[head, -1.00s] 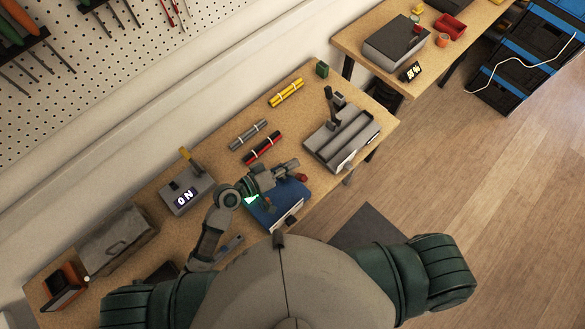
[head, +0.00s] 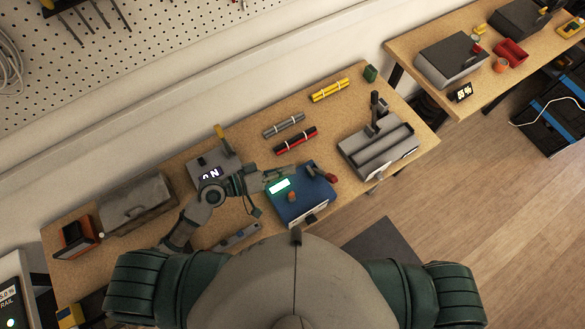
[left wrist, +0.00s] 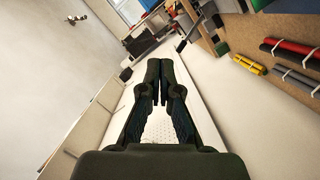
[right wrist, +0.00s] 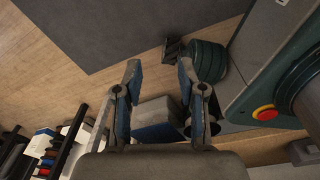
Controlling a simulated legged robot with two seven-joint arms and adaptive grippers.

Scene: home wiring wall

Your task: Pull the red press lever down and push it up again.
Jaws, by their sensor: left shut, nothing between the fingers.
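The red press lever (head: 331,177) is a red knob on a dark arm at the back right of a blue box (head: 318,197) on the workbench. The box also has a lit green-white display (head: 280,187) and a small reddish-brown knob (head: 292,197). My left gripper (head: 286,175) is at the box's back left, apart from the red knob. It is shut and empty; the left wrist view shows its fingers together (left wrist: 158,80), with the lever out of that view. My right gripper (right wrist: 160,75) is open and empty, pointing over the floor.
A grey switch box (head: 228,165) with a yellow lever stands behind my left arm. Cable bundles lie behind the blue box, including a red-black one (head: 295,140). A grey slotted device (head: 378,150) stands to its right. Bare bench lies between them.

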